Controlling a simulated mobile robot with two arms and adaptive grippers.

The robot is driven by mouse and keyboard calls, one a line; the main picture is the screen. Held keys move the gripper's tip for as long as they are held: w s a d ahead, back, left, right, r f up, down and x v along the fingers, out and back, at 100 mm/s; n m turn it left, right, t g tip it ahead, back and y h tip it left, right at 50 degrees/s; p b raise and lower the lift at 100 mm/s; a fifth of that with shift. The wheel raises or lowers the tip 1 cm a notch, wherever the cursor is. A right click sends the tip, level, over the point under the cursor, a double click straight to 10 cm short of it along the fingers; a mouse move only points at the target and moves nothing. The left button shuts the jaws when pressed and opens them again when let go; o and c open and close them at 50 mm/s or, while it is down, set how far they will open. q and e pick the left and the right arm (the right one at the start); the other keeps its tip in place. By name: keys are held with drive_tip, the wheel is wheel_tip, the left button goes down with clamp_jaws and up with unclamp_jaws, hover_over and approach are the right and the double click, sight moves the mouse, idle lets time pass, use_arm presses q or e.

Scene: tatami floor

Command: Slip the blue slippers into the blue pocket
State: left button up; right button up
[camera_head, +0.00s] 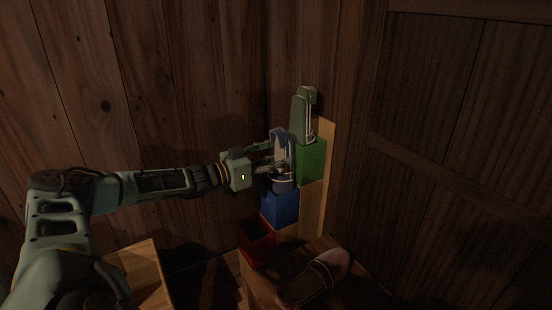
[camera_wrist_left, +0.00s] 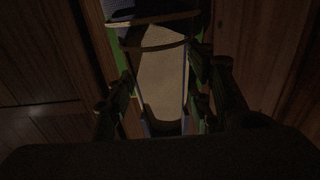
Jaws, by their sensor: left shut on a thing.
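My left gripper (camera_head: 270,162) is shut on a blue slipper (camera_head: 284,141), which it holds roughly upright above the blue pocket (camera_head: 280,209). The slipper's lower end is close to the pocket's top; I cannot tell whether it is inside the opening. In the left wrist view the slipper's pale sole (camera_wrist_left: 160,82) lies between the two fingers (camera_wrist_left: 163,105), with dark straps across its far end. Only one blue slipper can be made out. My right gripper is not in view.
A green pocket (camera_head: 311,162) with green slippers (camera_head: 303,112) standing in it is above and right of the blue one. A red pocket (camera_head: 256,242) is below left. The pockets are on a wooden board (camera_head: 326,150). Pinkish slippers (camera_head: 314,279) lie on a wooden surface below.

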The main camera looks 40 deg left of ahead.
use_arm(q)
drive_tip(key=shift+f, duration=0.15)
drive_tip(key=o, duration=1.3)
drive_tip(key=shift+o, duration=0.2)
drive_tip(key=shift+s, duration=0.1)
drive_tip(key=v, duration=1.2)
